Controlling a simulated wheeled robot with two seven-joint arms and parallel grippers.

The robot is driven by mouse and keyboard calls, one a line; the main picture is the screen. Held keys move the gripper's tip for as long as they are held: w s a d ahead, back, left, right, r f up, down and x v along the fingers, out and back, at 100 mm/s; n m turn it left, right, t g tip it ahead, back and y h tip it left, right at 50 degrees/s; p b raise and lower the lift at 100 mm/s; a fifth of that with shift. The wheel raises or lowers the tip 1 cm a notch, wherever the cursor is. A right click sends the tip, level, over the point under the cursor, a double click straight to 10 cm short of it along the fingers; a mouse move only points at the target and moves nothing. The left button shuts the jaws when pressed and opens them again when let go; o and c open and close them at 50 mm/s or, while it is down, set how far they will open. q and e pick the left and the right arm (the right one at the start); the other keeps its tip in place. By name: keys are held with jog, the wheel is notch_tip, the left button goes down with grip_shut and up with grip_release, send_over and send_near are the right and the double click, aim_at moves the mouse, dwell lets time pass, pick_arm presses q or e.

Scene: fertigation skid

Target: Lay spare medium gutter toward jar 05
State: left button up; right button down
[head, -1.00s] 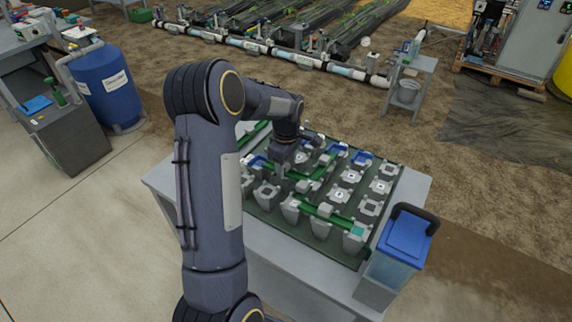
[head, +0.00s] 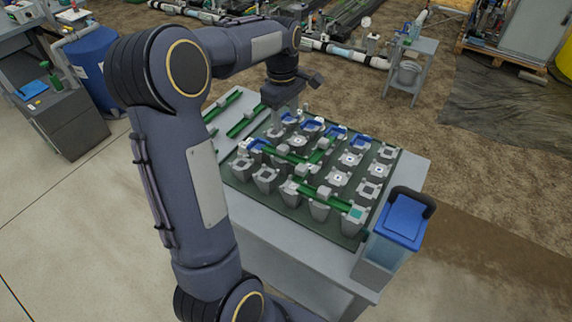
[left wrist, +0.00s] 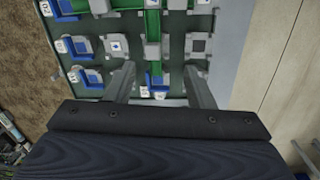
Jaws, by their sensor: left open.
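My left gripper (head: 285,112) is open and raised above the back left of the jar board, with nothing seen between its fingers. The left wrist view shows its two spread fingers (left wrist: 160,88) above the board. Two loose green gutters, a front one (head: 246,121) and a back one (head: 221,105), lie on the table left of the board. Other green gutters, a middle one (head: 285,153) and a front one (head: 319,194), lie across the jars. Several grey jars (head: 265,176) stand in rows, some with blue tops. I cannot read which is jar 05. My right gripper is not in view.
The dark green board (head: 240,182) rests on a grey table (head: 265,240). A blue-lidded container (head: 403,220) with a dark handle stands at its right corner. A small side table (head: 412,60) and a blue barrel (head: 92,60) stand beyond.

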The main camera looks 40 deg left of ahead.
pick_arm(q)
jog(key=s+d+r+m+t+h, duration=0.2)
jog(key=s+d+r+m+t, duration=0.15)
jog(key=s+d+m, duration=0.5)
jog(key=s+d+f+m+t, duration=0.1)
jog(key=s+d+m, duration=0.3)
jog(key=s, duration=0.3)
jog(key=s+d+f+m+h, duration=0.1)
jog(key=s+d+f+m, duration=0.1)
jog(key=s+d, duration=0.4)
jog(key=shift+s+f+m+t, duration=0.25)
jog(key=shift+s+m+t, duration=0.1)
jog(key=shift+s+m, duration=0.5)
